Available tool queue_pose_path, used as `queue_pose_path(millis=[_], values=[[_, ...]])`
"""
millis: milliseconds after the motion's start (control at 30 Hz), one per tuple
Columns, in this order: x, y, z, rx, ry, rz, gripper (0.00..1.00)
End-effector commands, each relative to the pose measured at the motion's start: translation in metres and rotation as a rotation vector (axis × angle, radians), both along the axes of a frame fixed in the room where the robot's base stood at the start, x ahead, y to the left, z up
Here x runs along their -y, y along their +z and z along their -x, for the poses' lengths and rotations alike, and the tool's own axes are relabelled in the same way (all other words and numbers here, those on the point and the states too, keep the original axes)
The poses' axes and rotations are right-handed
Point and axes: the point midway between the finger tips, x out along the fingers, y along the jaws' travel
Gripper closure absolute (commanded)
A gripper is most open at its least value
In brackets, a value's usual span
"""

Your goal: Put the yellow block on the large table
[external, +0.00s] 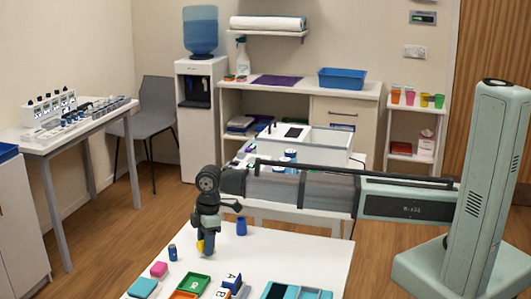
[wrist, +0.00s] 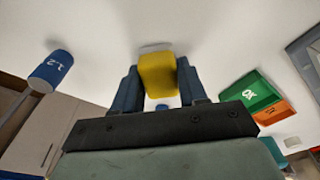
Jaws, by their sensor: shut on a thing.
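The yellow block (wrist: 157,76) is between the two fingers of my gripper (wrist: 158,85) in the wrist view, and the fingers are shut on it. In the external view a bit of the yellow block (external: 200,246) shows at the tip of my gripper (external: 204,249), low over the white table (external: 275,262) at the front. I cannot tell whether the block touches the tabletop. The wrist view shows the white tabletop (wrist: 215,40) behind the block.
A blue cylinder (external: 241,226) stands right of my gripper and another (external: 172,252) left of it. Bare tabletop lies to the right. A second white table (external: 300,216) stands behind.

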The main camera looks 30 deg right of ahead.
Motion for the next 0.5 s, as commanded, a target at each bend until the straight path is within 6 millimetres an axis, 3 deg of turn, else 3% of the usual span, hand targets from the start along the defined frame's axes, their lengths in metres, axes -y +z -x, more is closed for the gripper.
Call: queue_pose_path(millis=[433, 467, 500], values=[[0.0001, -0.0073, 0.0001, 0.000, 0.000, 0.001, 0.87], [0.0002, -0.0069, 0.0001, 0.000, 0.000, 0.000, 0.55], [0.0001, -0.0068, 0.0001, 0.000, 0.000, 0.000, 0.51]])
